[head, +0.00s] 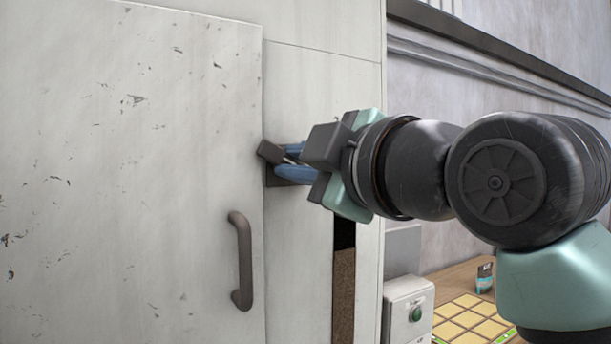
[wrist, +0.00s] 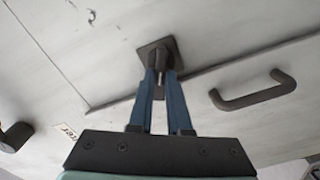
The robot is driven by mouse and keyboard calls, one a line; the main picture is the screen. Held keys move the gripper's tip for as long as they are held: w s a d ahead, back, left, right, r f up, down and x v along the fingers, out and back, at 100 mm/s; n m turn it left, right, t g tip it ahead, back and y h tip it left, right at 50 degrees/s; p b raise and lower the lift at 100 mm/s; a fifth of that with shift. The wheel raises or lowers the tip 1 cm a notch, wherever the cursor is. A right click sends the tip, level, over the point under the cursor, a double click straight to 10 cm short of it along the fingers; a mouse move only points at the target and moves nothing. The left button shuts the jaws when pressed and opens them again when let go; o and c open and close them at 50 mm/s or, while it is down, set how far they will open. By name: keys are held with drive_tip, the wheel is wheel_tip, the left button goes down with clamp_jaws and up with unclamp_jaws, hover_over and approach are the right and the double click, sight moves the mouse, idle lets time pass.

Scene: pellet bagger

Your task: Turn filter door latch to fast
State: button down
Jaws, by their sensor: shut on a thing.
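The filter door latch (head: 269,152) is a small dark handle on a square dark plate at the right edge of the pale, scuffed door (head: 130,150). In the wrist view its plate (wrist: 148,50) lies flat on the pale panel. My gripper (head: 285,160) reaches in from the right. Its blue fingers (wrist: 162,85) are shut on the latch, one on each side. The fingers hide much of the latch, and its exact angle is hard to tell. A small white label (wrist: 69,131) with lettering is left of the gripper in the wrist view.
A dark door handle (head: 241,260) stands out below the latch; it also shows right of my fingers in the wrist view (wrist: 255,93). A grey box with a green button (head: 415,314) and a tray of yellow squares (head: 470,318) are at the lower right.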

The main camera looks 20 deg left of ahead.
drive_tip(key=n+b, duration=0.1)
drive_tip(key=n, duration=0.1)
drive_tip(key=n+b, duration=0.1)
drive_tip(key=n, duration=0.2)
drive_tip(key=shift+f, duration=0.35)
drive_tip(key=shift+n, duration=0.3)
drive_tip(key=c, duration=0.9)
unclamp_jaws()
drive_tip(key=shift+o, duration=0.2)
drive_tip(key=b+v, duration=0.4)
drive_tip(key=v, duration=0.9)
drive_tip(key=shift+a, duration=0.1)
